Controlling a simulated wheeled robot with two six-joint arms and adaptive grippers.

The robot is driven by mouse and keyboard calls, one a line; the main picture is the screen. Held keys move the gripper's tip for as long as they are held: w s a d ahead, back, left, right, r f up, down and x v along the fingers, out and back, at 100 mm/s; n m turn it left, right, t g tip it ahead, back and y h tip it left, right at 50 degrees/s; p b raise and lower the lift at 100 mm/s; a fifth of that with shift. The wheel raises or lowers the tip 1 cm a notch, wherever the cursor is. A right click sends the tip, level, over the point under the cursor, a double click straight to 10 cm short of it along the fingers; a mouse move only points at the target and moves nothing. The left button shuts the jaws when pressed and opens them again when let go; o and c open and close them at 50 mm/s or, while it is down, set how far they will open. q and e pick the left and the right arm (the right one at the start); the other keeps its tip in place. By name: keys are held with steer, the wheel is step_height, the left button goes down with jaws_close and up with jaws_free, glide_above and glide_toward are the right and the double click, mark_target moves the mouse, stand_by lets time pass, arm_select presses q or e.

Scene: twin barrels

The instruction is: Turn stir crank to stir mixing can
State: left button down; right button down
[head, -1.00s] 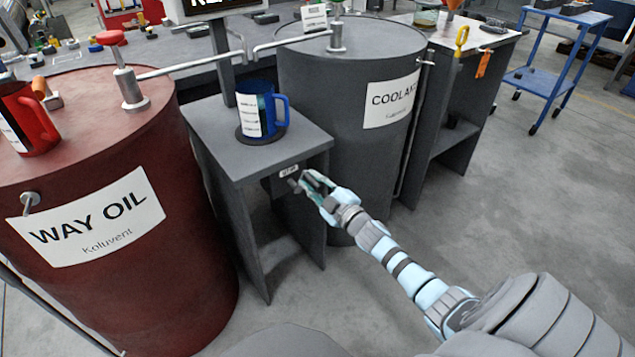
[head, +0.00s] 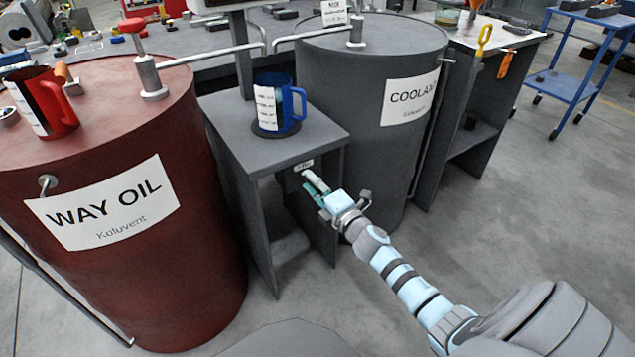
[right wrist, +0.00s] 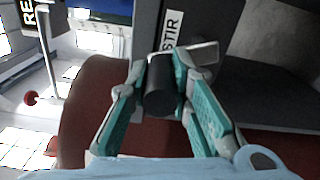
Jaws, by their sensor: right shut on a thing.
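The blue mixing can (head: 274,104), a mug-like can with a white scale label and a handle, stands upright on a dark round pad (head: 272,131) on the grey stand. It also shows in part in the right wrist view (right wrist: 100,10). The stir crank's dark cylindrical grip (right wrist: 162,88) is in the right wrist view, below the STIR label (right wrist: 172,30). My right gripper (head: 322,195) is at the stand's right front, under its top. Its teal-padded fingers (right wrist: 160,92) are shut on the crank grip from both sides. The crank's arm is mostly hidden. My left gripper is not in view.
A red way oil barrel (head: 150,290) stands left of the stand, with a red can (head: 40,105) on top. A grey coolant barrel (head: 400,160) stands close behind my right gripper. Open floor (head: 520,220) lies to the right.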

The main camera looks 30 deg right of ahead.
steer(key=shift+a+f+n, duration=0.15)
steer(key=shift+a+n, duration=0.05)
steer(key=shift+n, duration=0.3)
steer(key=c, duration=1.4)
jaws_free()
steer(key=shift+c, duration=0.2)
